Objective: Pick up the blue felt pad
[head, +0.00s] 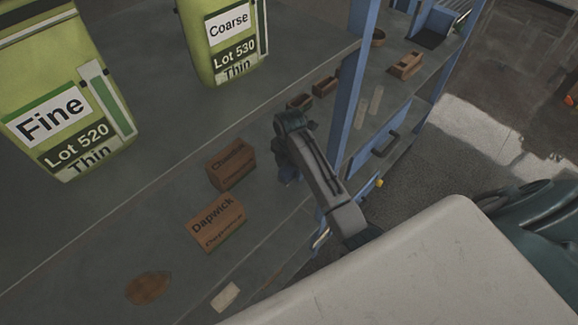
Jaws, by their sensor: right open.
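I cannot make out a blue felt pad for certain in the head view. My right arm reaches in from the lower right over the grey shelf (150,225). My right gripper (288,174) hangs at the arm's end, pointing down near the shelf's front edge, right of the cardboard boxes. It is open. A small bluish patch shows at its tips, and I cannot tell whether that is part of the gripper or something under it. My left gripper is not in view.
A Chamois-like labelled box (231,165) and a Dapwick box (216,222) stand left of the gripper. A brown flat piece (148,287) and a pale block (225,297) lie nearer. Green Fine (65,90) and Coarse (222,45) containers stand behind. A blue post (352,90) rises right.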

